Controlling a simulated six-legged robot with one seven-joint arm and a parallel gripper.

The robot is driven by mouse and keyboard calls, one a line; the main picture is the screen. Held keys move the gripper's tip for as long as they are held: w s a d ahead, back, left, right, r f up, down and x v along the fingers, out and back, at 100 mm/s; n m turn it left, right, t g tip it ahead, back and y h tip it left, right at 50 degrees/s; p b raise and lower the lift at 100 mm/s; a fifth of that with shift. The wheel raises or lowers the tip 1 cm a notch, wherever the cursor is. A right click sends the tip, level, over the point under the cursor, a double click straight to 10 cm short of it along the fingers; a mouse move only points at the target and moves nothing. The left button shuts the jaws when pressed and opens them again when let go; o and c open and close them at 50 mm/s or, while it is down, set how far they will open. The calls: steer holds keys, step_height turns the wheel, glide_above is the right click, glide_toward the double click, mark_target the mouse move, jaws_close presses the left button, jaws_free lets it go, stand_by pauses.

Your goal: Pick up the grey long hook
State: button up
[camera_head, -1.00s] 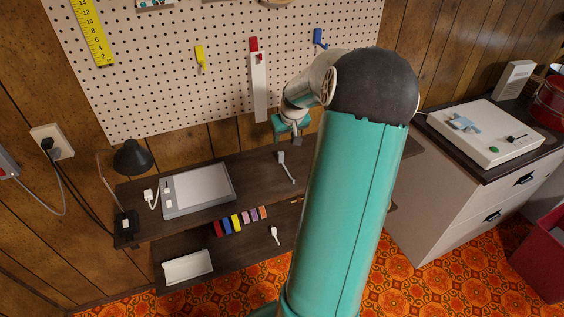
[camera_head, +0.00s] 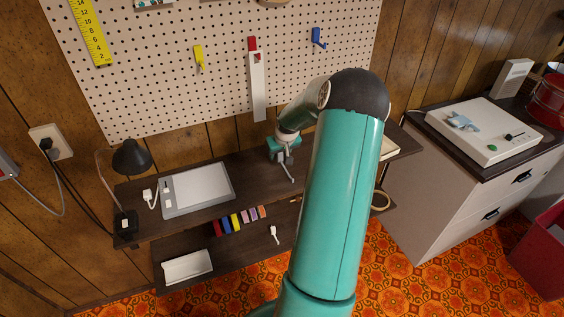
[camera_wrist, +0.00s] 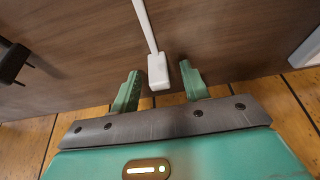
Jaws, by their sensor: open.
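The grey long hook (camera_head: 290,173) lies on the upper dark shelf, right of the grey tablet-like device. In the wrist view its pale block-like end (camera_wrist: 158,72) sits between my two green fingertips, and its thin shaft runs up and away. My gripper (camera_head: 284,153) is over the hook at the shelf; in the wrist view its fingers (camera_wrist: 160,69) are open, with a gap showing on each side of the block. It is not gripped. Part of the hook is hidden by my gripper in the head view.
A grey tablet-like device (camera_head: 198,190) and a black lamp (camera_head: 132,157) stand left on the shelf. The lower shelf holds several coloured blocks (camera_head: 236,221) and a small white piece (camera_head: 274,233). The pegboard (camera_head: 150,80) rises behind. A dark object (camera_wrist: 13,63) shows in the wrist view.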

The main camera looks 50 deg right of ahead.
jaws_close()
steer(key=shift+r, duration=0.1)
